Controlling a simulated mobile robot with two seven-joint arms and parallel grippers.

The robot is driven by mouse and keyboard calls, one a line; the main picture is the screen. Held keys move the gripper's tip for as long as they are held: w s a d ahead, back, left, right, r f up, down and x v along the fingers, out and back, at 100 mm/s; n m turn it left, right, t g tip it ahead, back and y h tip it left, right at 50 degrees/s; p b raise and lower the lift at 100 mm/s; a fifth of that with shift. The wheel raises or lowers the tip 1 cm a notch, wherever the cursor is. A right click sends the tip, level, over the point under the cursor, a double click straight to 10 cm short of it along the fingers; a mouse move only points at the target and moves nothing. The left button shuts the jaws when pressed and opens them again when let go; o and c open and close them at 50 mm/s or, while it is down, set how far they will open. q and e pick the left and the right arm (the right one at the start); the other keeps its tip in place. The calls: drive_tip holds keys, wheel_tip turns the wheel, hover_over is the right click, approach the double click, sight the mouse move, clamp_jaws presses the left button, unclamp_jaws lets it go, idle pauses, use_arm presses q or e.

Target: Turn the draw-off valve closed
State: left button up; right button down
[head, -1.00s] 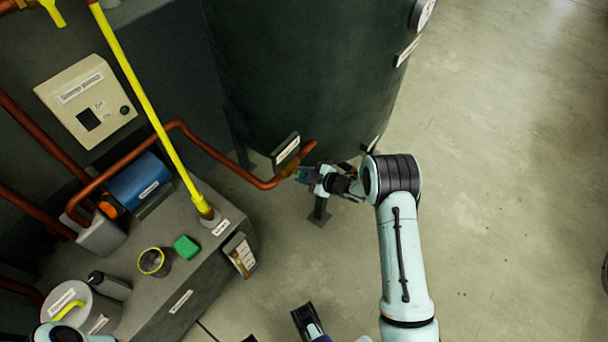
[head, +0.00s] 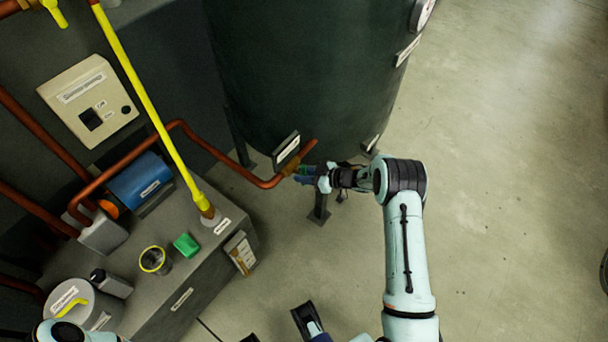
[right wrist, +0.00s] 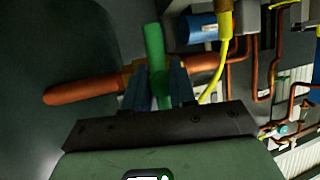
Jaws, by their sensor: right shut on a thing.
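The draw-off valve sits low at the front of the dark green tank (head: 300,70), on a copper pipe with a brass fitting (head: 291,166). Its green handle (right wrist: 155,50) shows in the right wrist view, crossing the pipe (right wrist: 80,92) roughly at a right angle. My right gripper (right wrist: 160,82) has its two fingers on either side of the handle and is shut on it. In the head view this gripper (head: 308,174) is beside the fitting and hides most of the handle.
A grey plinth (head: 205,275) at the left bears a blue motor (head: 140,182), a green block (head: 187,245), a cup (head: 154,260) and a lidded pot (head: 75,305). A yellow pipe (head: 150,105) rises from it.

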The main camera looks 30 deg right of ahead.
drive_tip(key=shift+a, duration=0.1)
drive_tip(key=c, duration=1)
unclamp_jaws()
drive_tip(key=shift+c, duration=0.2)
use_arm(q)
drive_tip(key=shift+s+d+r, duration=0.1)
drive_tip(key=shift+d, duration=0.1)
use_arm(e)
drive_tip(key=shift+r, duration=0.1)
